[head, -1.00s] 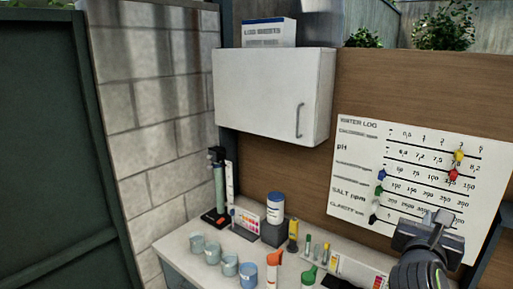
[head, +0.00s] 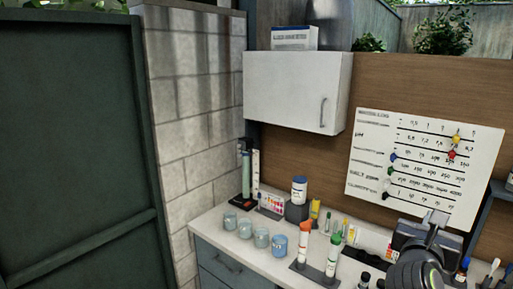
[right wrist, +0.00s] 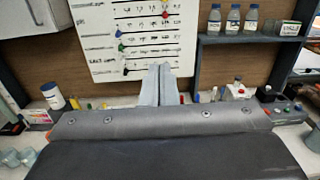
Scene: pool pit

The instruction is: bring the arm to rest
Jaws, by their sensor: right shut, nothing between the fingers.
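My right gripper (head: 436,219) is at the lower right of the head view, in front of the water log board (head: 428,152). In the right wrist view its two fingers (right wrist: 160,84) stand together, shut and empty, with the lower part of the board behind them. The board is white, with printed scales and coloured markers. My left gripper is in neither view.
A counter (head: 213,235) holds several cups, orange- and green-capped tubes and a white tub (head: 299,189). A white cabinet (head: 297,92) hangs above. A shelf with bottles (right wrist: 240,38) is right of the board. A dark green panel (head: 75,150) stands at left.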

